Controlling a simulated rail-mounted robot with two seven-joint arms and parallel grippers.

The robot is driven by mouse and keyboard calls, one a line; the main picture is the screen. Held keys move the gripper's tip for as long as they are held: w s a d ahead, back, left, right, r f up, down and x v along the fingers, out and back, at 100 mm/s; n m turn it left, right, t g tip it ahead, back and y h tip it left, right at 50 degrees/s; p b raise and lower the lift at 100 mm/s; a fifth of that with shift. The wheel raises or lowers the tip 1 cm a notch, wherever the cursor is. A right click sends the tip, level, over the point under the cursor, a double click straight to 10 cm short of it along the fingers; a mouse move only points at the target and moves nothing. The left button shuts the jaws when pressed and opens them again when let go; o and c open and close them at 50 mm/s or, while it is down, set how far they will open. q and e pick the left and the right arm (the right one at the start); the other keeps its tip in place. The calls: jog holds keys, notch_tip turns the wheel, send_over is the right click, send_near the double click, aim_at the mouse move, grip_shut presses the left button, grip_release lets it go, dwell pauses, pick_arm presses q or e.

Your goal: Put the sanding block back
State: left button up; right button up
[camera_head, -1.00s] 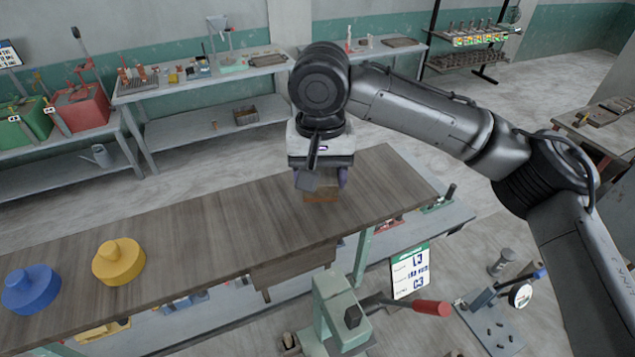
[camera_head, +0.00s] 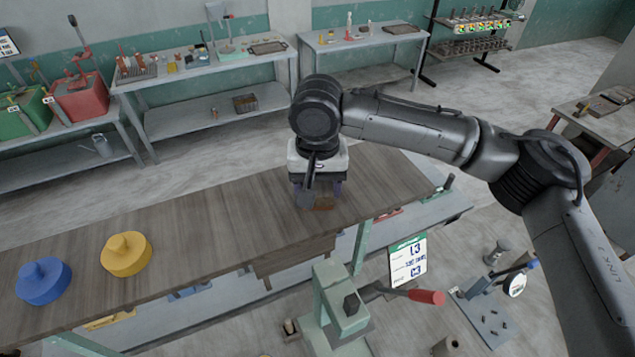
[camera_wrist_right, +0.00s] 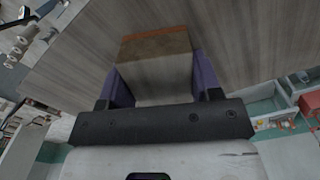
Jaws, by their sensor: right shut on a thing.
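My right gripper (camera_head: 318,195) points down over the wooden table (camera_head: 220,225) and is shut on the block. The block is at or just above the tabletop; I cannot tell whether it touches. Part of it is hidden by the gripper. My left gripper is not in view.
A yellow knobbed disc (camera_head: 126,258) and a blue one (camera_head: 43,283) sit at the table's left end. A green press with a red handle (camera_head: 425,297) stands in front of the table. The tabletop between the discs and my gripper is clear.

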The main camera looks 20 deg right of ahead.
jog(key=o, duration=0.9)
notch_tip(320, 180, up, 11)
jog(key=b, duration=0.3)
jog(key=shift+f, duration=0.15)
jog(key=shift+r+b, duration=0.3)
jog(key=shift+r, duration=0.5)
